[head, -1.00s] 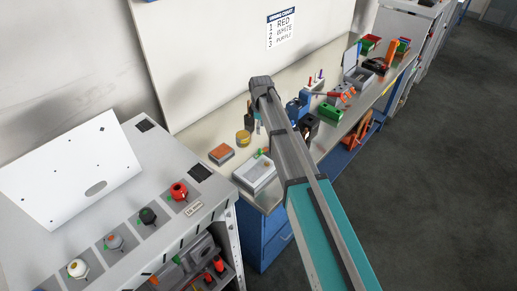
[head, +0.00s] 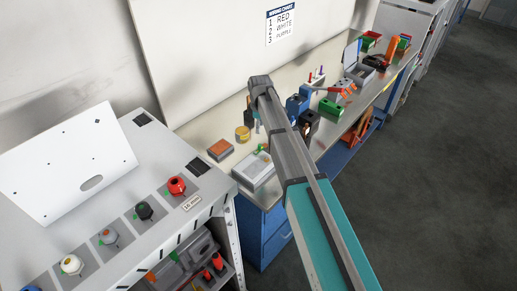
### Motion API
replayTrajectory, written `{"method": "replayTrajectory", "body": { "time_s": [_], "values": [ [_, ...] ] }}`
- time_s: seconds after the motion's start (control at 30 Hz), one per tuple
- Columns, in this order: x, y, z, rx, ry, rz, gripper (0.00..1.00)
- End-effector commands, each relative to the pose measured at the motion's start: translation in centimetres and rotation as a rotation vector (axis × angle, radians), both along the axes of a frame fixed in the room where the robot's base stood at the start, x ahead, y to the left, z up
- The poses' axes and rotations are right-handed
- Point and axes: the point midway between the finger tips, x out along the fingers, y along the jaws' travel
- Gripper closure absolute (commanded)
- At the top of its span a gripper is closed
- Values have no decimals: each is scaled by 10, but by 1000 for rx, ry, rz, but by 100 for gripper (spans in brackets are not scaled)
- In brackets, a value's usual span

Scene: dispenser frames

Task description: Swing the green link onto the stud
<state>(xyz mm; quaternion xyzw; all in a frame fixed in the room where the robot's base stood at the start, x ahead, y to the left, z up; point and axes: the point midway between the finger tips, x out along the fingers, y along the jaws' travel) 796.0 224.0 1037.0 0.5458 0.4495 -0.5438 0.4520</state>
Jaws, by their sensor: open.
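A small green piece, which may be the green link (head: 261,148), shows at the back edge of a pale grey box (head: 253,172) on the bench. It is too small to tell how it sits, and I cannot make out a stud. My arm crosses the middle of the head view and passes in front of the bench, just right of the grey box. My gripper is not visible; the arm's far end hides what is behind it.
An orange-topped block (head: 220,149) and a yellow round tin (head: 243,133) stand near the box. Blue, black and green blocks (head: 331,108) are right of my arm. A cabinet (head: 125,255) with several knobs is at left. The floor (head: 430,190) at right is clear.

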Motion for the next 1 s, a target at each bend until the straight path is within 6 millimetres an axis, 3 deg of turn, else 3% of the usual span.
{"method": "replayTrajectory", "body": {
  "time_s": [1.0],
  "values": [
    [0, 0, -81, 0, 0, 0, 45]
  ]
}}
